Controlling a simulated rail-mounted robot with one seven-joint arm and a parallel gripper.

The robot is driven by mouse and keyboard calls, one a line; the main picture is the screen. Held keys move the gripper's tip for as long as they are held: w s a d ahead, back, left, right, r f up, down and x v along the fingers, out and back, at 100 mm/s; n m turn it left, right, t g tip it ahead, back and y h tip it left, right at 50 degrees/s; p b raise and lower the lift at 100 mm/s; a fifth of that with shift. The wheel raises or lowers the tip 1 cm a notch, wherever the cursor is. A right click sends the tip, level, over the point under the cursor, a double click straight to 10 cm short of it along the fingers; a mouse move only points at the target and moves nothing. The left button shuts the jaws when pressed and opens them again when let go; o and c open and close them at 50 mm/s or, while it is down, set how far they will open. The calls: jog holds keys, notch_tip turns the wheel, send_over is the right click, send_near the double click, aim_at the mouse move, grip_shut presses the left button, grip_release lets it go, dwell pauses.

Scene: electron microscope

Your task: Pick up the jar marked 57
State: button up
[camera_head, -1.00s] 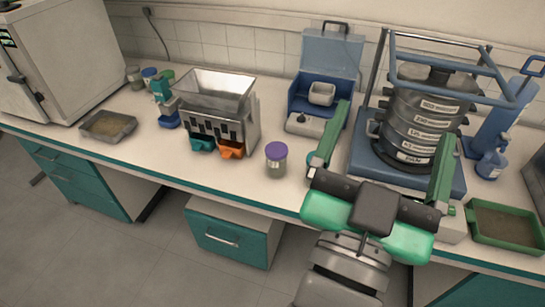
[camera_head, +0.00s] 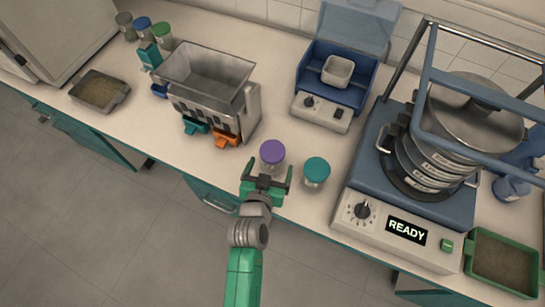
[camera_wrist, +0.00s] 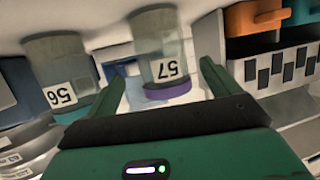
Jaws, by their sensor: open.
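The jar marked 57 (camera_wrist: 160,45) is clear glass with a purple lid and shows upside down in the wrist view, its label facing me. In the head view the purple-lidded jar (camera_head: 272,157) stands upright near the bench's front edge. My gripper (camera_head: 267,170) is open and low in front of it, fingers pointing toward it. In the wrist view the jar appears between the two fingertips, with no clear contact. A similar jar marked 56 (camera_wrist: 62,75), teal-lidded (camera_head: 316,172) in the head view, stands just to the right of jar 57.
A metal sample divider (camera_head: 208,88) with teal and orange bins stands behind left. A blue balance box (camera_head: 340,75) is behind right. The sieve shaker (camera_head: 410,190), its display reading READY, stands right of the jars. Several other jars (camera_head: 143,25) are at the far left.

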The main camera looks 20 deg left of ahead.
aim_at(272, 153)
jog(key=b+x, duration=0.1)
jog(key=x, duration=0.4)
jog(key=shift+a, duration=0.2)
jog(key=shift+c, duration=0.2)
jog(key=c, duration=1.1)
notch_tip(272, 153, up, 4)
jog(key=shift+f+p, duration=0.1)
jog(key=shift+p, duration=0.6)
jog(key=s+d+r+p, duration=0.1)
jog(key=s+d, duration=0.1)
jog(key=s, duration=1.3)
jog(key=shift+s+d+p, duration=0.35)
jog(key=shift+s+d, duration=0.05)
